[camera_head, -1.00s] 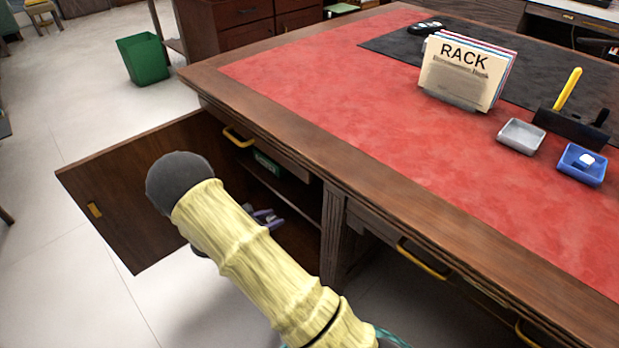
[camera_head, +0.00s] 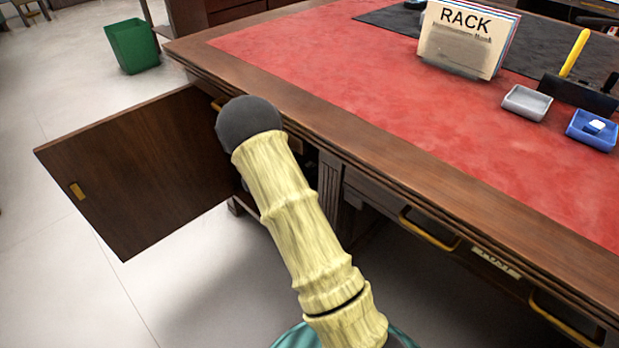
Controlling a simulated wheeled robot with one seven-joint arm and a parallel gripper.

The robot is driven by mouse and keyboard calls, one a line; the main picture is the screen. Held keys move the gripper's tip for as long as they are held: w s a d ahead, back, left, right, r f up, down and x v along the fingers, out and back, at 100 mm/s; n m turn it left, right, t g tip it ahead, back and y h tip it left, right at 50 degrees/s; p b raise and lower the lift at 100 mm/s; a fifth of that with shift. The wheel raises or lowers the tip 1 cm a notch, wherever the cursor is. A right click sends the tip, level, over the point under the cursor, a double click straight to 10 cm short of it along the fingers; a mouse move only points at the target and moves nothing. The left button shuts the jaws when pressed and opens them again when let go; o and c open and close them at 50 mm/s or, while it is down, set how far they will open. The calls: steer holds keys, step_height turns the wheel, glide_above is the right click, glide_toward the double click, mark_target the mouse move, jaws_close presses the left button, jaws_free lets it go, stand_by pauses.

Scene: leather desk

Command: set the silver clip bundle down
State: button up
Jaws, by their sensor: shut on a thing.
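I cannot see the silver clip bundle in the head view. My gripper is also out of sight, hidden behind my thick, pale yellow arm. My arm reaches toward the open cabinet (camera_head: 309,160) at the desk's left end and covers most of its opening. The cabinet door (camera_head: 130,175) stands swung out to the left.
The red-topped desk (camera_head: 330,75) holds a card rack (camera_head: 460,42), a grey tray (camera_head: 527,103) that looks empty, a blue tray (camera_head: 592,130) with a small white thing, and a dark holder with a yellow pen (camera_head: 574,52). A green bin (camera_head: 134,46) stands on the floor.

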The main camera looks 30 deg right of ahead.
step_height(320, 180, down, 4)
steer(key=b, duration=0.2)
steer(key=shift+r+b, duration=0.15)
steer(key=shift+b, duration=0.15)
steer(key=shift+r, duration=0.15)
steer(key=o, duration=1)
steer(key=shift+c, duration=0.2)
